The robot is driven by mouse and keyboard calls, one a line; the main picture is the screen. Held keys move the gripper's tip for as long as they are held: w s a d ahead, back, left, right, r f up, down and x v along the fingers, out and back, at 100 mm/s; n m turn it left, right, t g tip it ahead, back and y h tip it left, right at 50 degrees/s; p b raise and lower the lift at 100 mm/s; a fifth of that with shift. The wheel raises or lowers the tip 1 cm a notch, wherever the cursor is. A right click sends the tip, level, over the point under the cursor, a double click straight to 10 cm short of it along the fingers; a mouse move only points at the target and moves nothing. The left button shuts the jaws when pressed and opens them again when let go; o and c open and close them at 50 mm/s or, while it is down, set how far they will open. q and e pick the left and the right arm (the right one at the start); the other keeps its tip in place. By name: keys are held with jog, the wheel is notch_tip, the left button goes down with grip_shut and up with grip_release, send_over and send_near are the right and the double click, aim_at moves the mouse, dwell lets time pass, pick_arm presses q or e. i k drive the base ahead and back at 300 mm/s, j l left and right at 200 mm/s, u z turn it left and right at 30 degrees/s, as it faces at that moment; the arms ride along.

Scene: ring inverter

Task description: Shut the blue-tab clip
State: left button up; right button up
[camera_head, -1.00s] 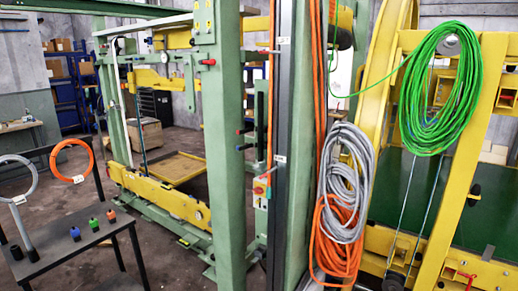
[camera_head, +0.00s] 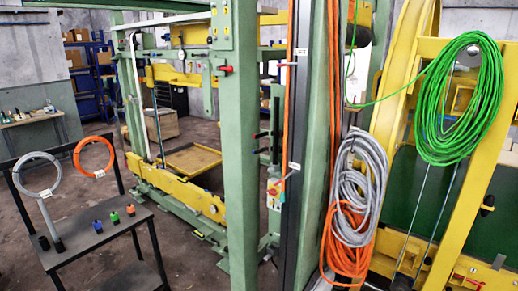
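On a dark stand at the left, three small clips stand in a row: one with a blue tab (camera_head: 97,226), one with a green tab (camera_head: 114,217) and one with an orange tab (camera_head: 131,209). They are too small to tell whether each is open or shut. A grey ring (camera_head: 37,174) on a post and an orange ring (camera_head: 94,157) are at the stand's back. Neither of my grippers is in view.
A dark table (camera_head: 95,243) carries the clips. A green steel frame (camera_head: 238,150) stands right of it, with grey and orange cable coils (camera_head: 358,190) and a green coil (camera_head: 459,100) further right. Concrete floor lies between.

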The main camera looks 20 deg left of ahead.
aim_at(254, 151)
jog(key=i+j+z, duration=0.1)
jog(key=j, duration=0.25)
jog(key=i+j+z, duration=0.15)
jog(key=j, duration=0.2)
jog(key=i+j+z, duration=0.25)
jog(key=i+j, duration=0.25)
jog(key=i+j+z, duration=0.15)
jog(key=j, duration=0.2)
jog(key=i+j+z, duration=0.1)
jog(key=i+j, duration=0.15)
jog(key=i+j+z, duration=0.15)
jog(key=j, duration=0.3)
jog(key=i+j+z, duration=0.1)
jog(key=i+j, duration=0.15)
jog(key=j, duration=0.15)
jog(key=i+j+z, duration=0.15)
jog(key=j, duration=0.2)
jog(key=j+z, duration=0.1)
jog(key=j, duration=0.25)
jog(key=k+j+z, duration=0.1)
jog(key=j, duration=0.2)
jog(key=k+j+z, duration=0.1)
jog(key=j, duration=0.25)
jog(key=k+j+z, duration=0.2)
jog(key=k+j, duration=0.25)
